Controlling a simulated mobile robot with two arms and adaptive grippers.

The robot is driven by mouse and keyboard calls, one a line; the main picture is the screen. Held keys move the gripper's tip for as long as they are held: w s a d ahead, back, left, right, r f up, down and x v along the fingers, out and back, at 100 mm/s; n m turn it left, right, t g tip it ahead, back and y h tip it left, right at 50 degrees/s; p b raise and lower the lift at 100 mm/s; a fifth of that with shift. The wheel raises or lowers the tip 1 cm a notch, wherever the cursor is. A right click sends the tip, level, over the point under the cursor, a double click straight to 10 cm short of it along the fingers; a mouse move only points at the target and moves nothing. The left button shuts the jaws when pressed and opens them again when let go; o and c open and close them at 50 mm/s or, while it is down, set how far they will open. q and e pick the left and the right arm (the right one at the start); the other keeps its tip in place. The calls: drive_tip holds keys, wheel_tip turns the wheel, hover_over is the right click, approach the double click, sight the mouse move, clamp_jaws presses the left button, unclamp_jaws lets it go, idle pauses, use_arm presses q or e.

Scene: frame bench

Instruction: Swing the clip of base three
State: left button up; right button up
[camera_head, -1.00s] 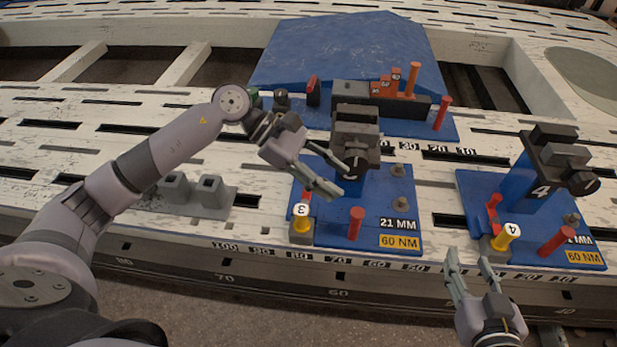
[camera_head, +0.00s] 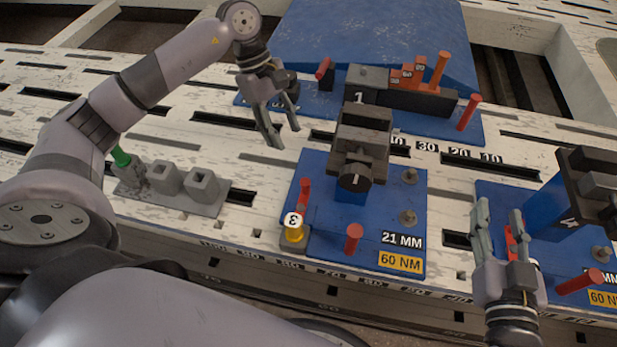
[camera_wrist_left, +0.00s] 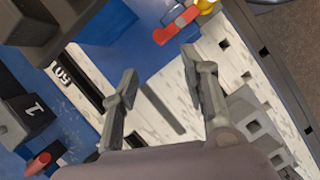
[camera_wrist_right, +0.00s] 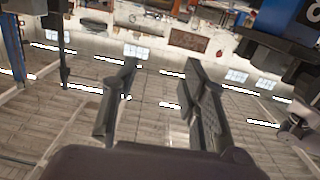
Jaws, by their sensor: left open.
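Base three is a blue plate (camera_head: 330,236) with a white "3" tag (camera_head: 293,219) over a yellow knob (camera_head: 295,236) at its front left corner. Its red clip (camera_head: 304,194) stands just behind the tag; the red clip (camera_wrist_left: 175,25) and yellow knob also show at the top of the left wrist view. A dark clamp block (camera_head: 361,150) stands on the base. My left gripper (camera_head: 283,136) is open and empty, behind and left of the clip, apart from it. My right gripper (camera_head: 499,212) is open and empty, in front of the base at right.
A grey socket holder (camera_head: 172,200) with a green-topped piece (camera_head: 121,157) stands left of base three. Base one (camera_head: 395,90) with red and orange posts lies behind. Base four (camera_head: 552,222) is at right. The slotted white bench between holder and base three is clear.

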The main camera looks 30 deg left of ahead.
use_arm(q)
drive_tip(key=b, duration=0.2)
hover_over(304, 181)
drive_tip(key=a, duration=0.3)
wheel_tip(304, 181, down, 8)
drive_tip(key=r, duration=0.1)
drive_tip(key=x, duration=0.2)
drive_tip(key=b+x, duration=0.1)
drive_tip(key=x, duration=0.4)
drive_tip(key=shift+w+d+f, duration=0.2)
drive_tip(key=shift+w+d, duration=0.1)
drive_tip(key=shift+d+f, duration=0.15)
drive_tip(key=shift+f, duration=0.2)
use_arm(e)
drive_tip(key=s+r+t+y, duration=0.3)
drive_tip(key=s+r+t, duration=0.2)
drive_tip(key=r+t, duration=0.4)
drive_tip(key=shift+s+a+r+t+y, duration=0.2)
drive_tip(key=shift+a+r+t+y, duration=0.15)
drive_tip(key=shift+r, duration=2.35)
use_arm(q)
drive_tip(key=shift+c, duration=0.3)
clamp_jaws()
